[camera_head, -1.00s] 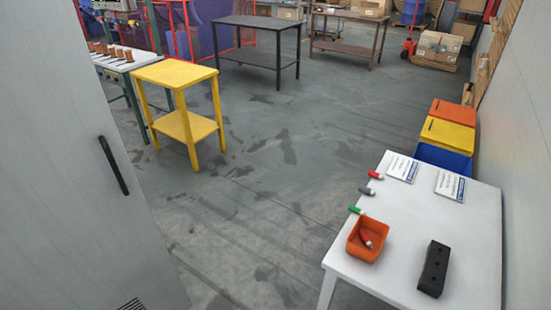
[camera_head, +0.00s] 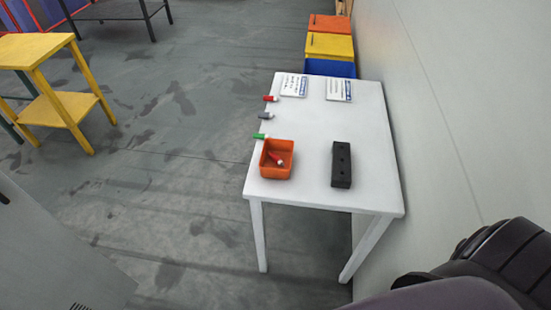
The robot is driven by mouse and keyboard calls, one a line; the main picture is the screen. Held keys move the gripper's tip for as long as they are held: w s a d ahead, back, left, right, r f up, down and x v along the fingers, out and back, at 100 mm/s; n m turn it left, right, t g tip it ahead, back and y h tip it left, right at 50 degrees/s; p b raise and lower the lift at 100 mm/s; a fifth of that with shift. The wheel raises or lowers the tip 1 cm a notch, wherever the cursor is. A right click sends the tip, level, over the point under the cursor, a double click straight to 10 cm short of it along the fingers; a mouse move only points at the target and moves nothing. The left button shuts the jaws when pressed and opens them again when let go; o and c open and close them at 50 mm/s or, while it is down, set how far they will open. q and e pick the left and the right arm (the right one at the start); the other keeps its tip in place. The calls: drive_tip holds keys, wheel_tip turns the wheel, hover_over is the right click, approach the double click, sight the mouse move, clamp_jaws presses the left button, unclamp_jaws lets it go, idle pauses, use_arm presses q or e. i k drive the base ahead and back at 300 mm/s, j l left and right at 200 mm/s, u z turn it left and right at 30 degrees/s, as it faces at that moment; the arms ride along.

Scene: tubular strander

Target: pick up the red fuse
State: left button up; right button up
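A red fuse (camera_head: 270,98) with a pale end lies at the left edge of the white table (camera_head: 310,130), at the far end of a row with a grey fuse (camera_head: 266,115) and a green fuse (camera_head: 261,136). Another red fuse (camera_head: 275,159) lies inside the orange box (camera_head: 276,171) at the near left of the table. Neither of my grippers is in view. A dark part of my own body shows at the lower right.
A black block (camera_head: 341,164) and two printed cards (camera_head: 294,85) lie on the table. Orange, yellow and blue bins (camera_head: 330,46) stand behind it. A wall (camera_head: 450,100) runs along the right. A yellow stand (camera_head: 55,95) is at the left; the floor between is clear.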

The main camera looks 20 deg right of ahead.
sight(267, 98)
drive_tip(key=i+j+u, duration=0.2)
drive_tip(key=i+u, duration=0.45)
drive_tip(key=i+l+u, duration=0.3)
drive_tip(key=i+u, duration=0.2)
drive_tip(key=i+l+u, duration=0.3)
drive_tip(key=u, duration=0.15)
drive_tip(key=i+l+u, duration=0.3)
drive_tip(key=l+u, duration=0.15)
drive_tip(key=l, duration=0.15)
drive_tip(key=i+l+u, duration=0.25)
drive_tip(key=l+u, duration=0.25)
drive_tip(key=i+l+u, duration=0.15)
drive_tip(key=l+u, duration=0.3)
drive_tip(key=i+l+u, duration=0.1)
drive_tip(key=l+u, duration=0.35)
drive_tip(key=l, duration=0.25)
drive_tip(key=l+u, duration=0.45)
drive_tip(key=k+l+u, duration=0.15)
drive_tip(key=l+u, duration=0.3)
drive_tip(key=l, duration=0.25)
drive_tip(key=u, duration=4.05)
drive_tip(key=i+j+z, duration=0.25)
drive_tip(key=j+z, duration=0.2)
drive_tip(key=j, duration=0.25)
drive_tip(key=i+j+z, duration=0.1)
drive_tip(key=j+z, duration=0.15)
drive_tip(key=j, duration=0.15)
